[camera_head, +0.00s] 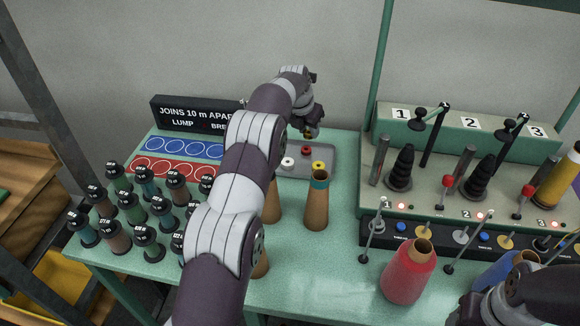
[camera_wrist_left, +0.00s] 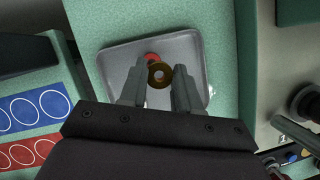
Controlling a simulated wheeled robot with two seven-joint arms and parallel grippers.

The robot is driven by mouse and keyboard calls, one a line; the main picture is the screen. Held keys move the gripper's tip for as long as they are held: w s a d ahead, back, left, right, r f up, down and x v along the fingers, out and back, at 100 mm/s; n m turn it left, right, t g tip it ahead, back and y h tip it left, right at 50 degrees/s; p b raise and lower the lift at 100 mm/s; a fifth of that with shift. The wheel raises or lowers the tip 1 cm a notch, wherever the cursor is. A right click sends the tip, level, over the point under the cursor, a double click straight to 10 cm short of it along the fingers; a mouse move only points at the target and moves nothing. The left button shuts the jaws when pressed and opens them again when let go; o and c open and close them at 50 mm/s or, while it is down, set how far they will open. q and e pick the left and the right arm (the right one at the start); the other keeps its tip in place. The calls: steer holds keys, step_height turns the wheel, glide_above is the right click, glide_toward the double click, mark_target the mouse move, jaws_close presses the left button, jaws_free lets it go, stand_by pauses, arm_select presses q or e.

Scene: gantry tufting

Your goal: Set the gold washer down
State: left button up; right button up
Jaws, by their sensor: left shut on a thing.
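My left gripper (camera_head: 312,128) is over the back of a grey tray (camera_head: 327,172) in the head view. In the left wrist view the gripper (camera_wrist_left: 156,84) is shut on the gold washer (camera_wrist_left: 161,76), a brown-gold ring between its fingertips. The washer shows small and dark under the gripper in the head view (camera_head: 308,135). The tray (camera_wrist_left: 186,44) lies below it in the wrist view. I cannot tell the exact gap between washer and tray. Of my right arm only a part shows at the lower right; its fingers are out of view.
The tray holds a red washer (camera_head: 306,150), a white washer (camera_head: 287,162) and a yellow washer (camera_head: 318,166). A brown cone (camera_head: 317,205) stands in front. Several thread spools stand at left near the circle-marked blue mat (camera_head: 180,148). A green machine (camera_head: 460,140) stands right.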

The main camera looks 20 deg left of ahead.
arm_select(q)
glide_above(292, 156)
steer(key=s, duration=0.1)
steer(key=f, duration=0.3)
steer(key=shift+s+a+p, duration=0.15)
steer(key=shift+s+p, duration=0.05)
steer(key=shift+p, duration=0.2)
steer(key=shift+f, duration=2.05)
steer(key=o, duration=1)
steer(key=shift+f, duration=0.1)
steer(key=shift+o, duration=0.2)
steer(key=v, duration=1.2)
